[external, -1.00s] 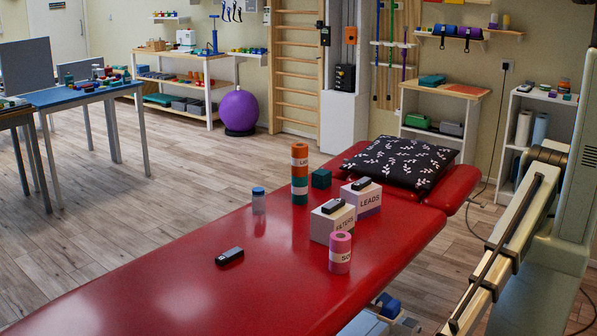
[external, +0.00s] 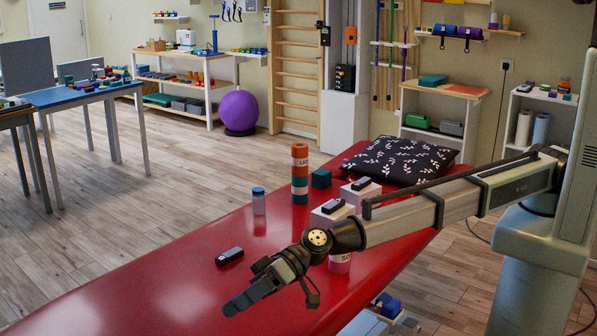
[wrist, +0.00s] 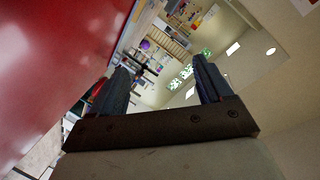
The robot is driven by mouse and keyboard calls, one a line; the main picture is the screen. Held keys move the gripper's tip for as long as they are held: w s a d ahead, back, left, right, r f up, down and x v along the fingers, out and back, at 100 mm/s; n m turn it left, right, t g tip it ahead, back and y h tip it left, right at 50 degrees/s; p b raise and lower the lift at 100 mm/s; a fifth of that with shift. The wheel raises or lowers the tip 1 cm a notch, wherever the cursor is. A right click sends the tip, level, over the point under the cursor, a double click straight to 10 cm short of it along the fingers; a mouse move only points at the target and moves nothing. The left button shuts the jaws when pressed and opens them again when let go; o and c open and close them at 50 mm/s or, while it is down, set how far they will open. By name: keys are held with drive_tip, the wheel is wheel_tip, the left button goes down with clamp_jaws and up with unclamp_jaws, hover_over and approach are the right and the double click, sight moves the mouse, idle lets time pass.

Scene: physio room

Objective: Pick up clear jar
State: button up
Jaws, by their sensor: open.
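The clear jar (external: 259,203) has a blue lid and stands upright on the red treatment table (external: 150,270), left of the stacked rolls. My gripper (external: 238,303) is over the near part of the table, in front of the jar and well apart from it. In the wrist view my gripper (wrist: 165,85) shows two dark fingers spread apart with nothing between them. The jar cannot be made out in the wrist view.
A black device (external: 229,256) lies between the jar and my gripper. An orange and teal roll stack (external: 300,174), a dark green block (external: 321,178), white boxes (external: 332,213) and a pink roll (external: 340,264) stand right of the jar. The table's left side is clear.

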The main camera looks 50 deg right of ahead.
drive_tip(key=w+d+r, duration=0.3)
drive_tip(key=w+r, duration=0.5)
drive_tip(key=t+h, duration=0.1)
drive_tip(key=h, duration=1.2)
hover_over(261, 189)
drive_tip(key=s+d, duration=0.2)
drive_tip(key=s, duration=0.1)
wheel_tip(261, 189, down, 10)
drive_tip(key=x, duration=0.7)
drive_tip(key=shift+w+f, duration=0.3)
drive_tip(key=shift+w, duration=0.05)
drive_tip(key=shift+s+x, duration=0.1)
drive_tip(key=shift+x, duration=1.3)
drive_tip(key=shift+s+x, duration=0.15)
drive_tip(key=shift+x, duration=1.3)
drive_tip(key=c, duration=1.1)
